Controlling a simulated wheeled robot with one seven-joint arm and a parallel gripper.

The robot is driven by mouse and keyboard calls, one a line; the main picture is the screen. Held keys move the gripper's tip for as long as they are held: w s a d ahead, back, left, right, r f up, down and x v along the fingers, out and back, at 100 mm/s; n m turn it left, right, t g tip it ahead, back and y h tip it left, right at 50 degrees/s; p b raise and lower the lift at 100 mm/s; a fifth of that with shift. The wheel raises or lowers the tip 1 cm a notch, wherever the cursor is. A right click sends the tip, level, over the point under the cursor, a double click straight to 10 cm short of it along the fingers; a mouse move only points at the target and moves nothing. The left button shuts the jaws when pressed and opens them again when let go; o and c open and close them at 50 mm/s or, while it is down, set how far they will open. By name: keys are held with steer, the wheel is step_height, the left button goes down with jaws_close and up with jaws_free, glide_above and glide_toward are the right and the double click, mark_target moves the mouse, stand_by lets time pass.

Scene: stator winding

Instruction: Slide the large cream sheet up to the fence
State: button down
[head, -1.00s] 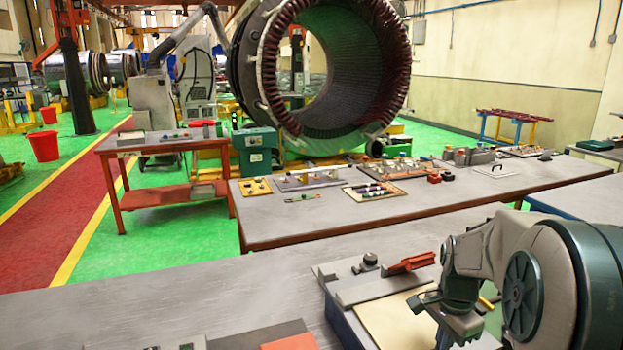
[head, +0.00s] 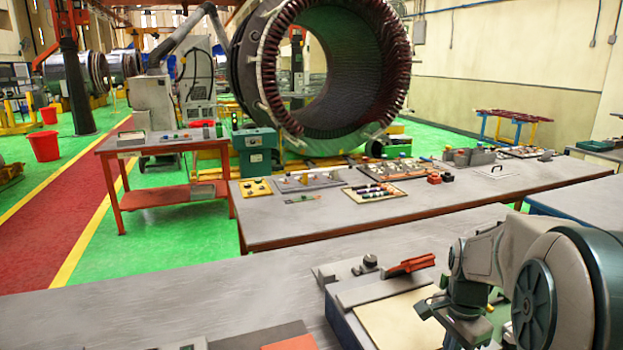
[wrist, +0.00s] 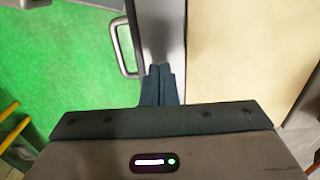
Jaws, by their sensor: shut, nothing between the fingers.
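The large cream sheet (head: 398,320) lies flat on the grey bed of a bench device at the lower right of the head view. It also fills the right of the wrist view (wrist: 240,50). A grey bar, apparently the fence (head: 385,289), runs along the sheet's far edge; the gap between them is too small to judge. My gripper (head: 432,306) is near the sheet's right side. In the wrist view my gripper (wrist: 158,70) is shut and empty, its fingertips over a grey strip beside the sheet's edge. Whether they touch the sheet or strip cannot be told.
A red handle (head: 411,265) and a dark knob (head: 370,262) stand at the back of the device. A grey loop handle (wrist: 122,47) is left of my fingers, over green floor. An orange-red sheet (head: 291,337) lies on the near bench, which is clear at left.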

step_height(320, 180, up, 7)
steer(key=p, duration=0.5)
stand_by(0.3)
steer(key=s+a+r+n+t, duration=0.3)
steer(key=s+a+n, duration=0.9)
steer(key=s+n, duration=0.1)
steer(key=shift+s+r+n, duration=0.15)
steer(key=shift+r+n, duration=0.2)
steer(key=shift+n, duration=0.25)
